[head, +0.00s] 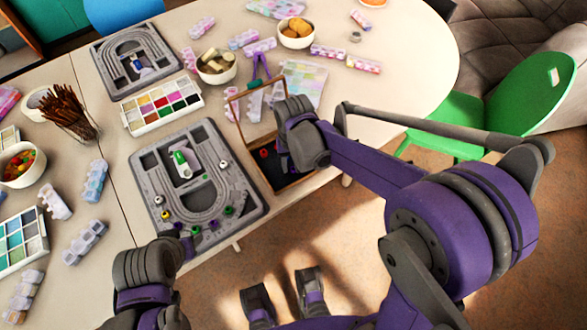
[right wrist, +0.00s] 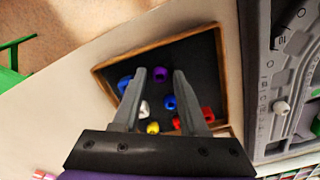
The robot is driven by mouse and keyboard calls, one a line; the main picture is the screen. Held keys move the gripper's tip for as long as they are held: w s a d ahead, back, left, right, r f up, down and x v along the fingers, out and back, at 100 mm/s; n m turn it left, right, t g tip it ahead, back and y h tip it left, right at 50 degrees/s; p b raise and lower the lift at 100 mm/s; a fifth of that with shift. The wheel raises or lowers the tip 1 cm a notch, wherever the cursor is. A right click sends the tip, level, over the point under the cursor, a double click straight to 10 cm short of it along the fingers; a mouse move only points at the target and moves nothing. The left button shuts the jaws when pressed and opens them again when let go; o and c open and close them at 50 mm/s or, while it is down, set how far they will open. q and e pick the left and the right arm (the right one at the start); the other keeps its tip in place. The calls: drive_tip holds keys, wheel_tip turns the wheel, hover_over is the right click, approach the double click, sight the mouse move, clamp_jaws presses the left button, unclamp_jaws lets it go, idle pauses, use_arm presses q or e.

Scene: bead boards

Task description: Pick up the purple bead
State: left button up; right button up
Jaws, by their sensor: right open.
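The purple bead (right wrist: 160,75) lies on the dark floor of a shallow wooden-rimmed box (right wrist: 118,62), in the right wrist view. My right gripper (right wrist: 159,71) is open over the box, its fingertips on either side of the bead in the picture. I cannot tell how far above the bead they are. In the head view the box (head: 285,184) is partly hidden by my right wrist, and I cannot make out this bead there. The dark ribbed end of my left arm shows at the lower left; its fingers are not visible.
Blue beads (right wrist: 170,103), a white bead (right wrist: 143,109), a yellow bead (right wrist: 152,128) and a red bead (right wrist: 207,114) share the box. A grey bead board (head: 141,163) lies just left of it.

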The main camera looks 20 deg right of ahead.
drive_tip(key=shift+f, duration=0.15)
clamp_jaws()
